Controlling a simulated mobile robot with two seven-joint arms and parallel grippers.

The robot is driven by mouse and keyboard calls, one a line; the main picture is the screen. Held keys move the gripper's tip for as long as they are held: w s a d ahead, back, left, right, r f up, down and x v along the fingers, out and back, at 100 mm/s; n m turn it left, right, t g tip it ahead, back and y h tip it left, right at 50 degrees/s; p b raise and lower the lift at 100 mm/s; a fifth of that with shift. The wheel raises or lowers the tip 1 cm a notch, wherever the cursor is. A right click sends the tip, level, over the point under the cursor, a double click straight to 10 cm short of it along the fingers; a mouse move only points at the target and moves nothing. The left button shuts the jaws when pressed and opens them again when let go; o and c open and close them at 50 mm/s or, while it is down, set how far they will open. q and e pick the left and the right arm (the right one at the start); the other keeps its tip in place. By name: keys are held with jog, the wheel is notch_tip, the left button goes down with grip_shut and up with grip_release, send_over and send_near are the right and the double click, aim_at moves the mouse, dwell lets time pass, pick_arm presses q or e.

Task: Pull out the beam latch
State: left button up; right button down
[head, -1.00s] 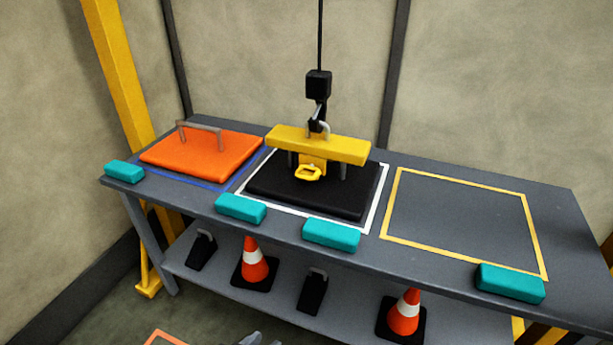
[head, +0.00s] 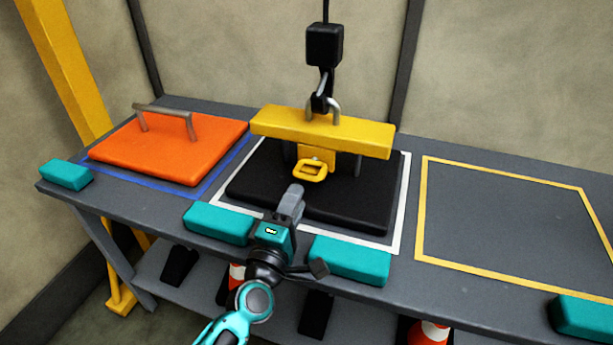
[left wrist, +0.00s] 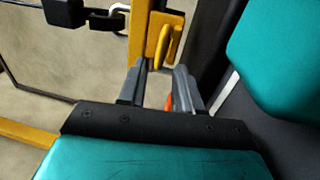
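The beam latch is a yellow loop handle (head: 310,171) on the front of the yellow beam (head: 322,132). The beam stands over a black slab (head: 330,205) and hangs by a shackle from the hoist hook (head: 320,100). My left gripper (head: 293,194) is in front of and below the latch, over the slab's front edge, apart from the latch. In the left wrist view its two fingers (left wrist: 160,76) stand apart with nothing between them, and the latch handle (left wrist: 169,42) shows just beyond the tips. My right gripper is not in view.
Teal blocks (head: 348,260) line the table's front edge, close on both sides of my left gripper. An orange slab (head: 170,150) with a grey handle lies at the left. The yellow-outlined area (head: 505,215) at the right is empty. Cones stand on the lower shelf.

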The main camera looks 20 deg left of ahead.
aim_at(305, 179)
pick_arm(q)
jog(key=w, duration=0.4)
jog(key=w+r, duration=0.1)
jog(key=w, duration=0.2)
jog(key=shift+d, duration=0.15)
jog(key=shift+c, duration=0.2)
grip_shut()
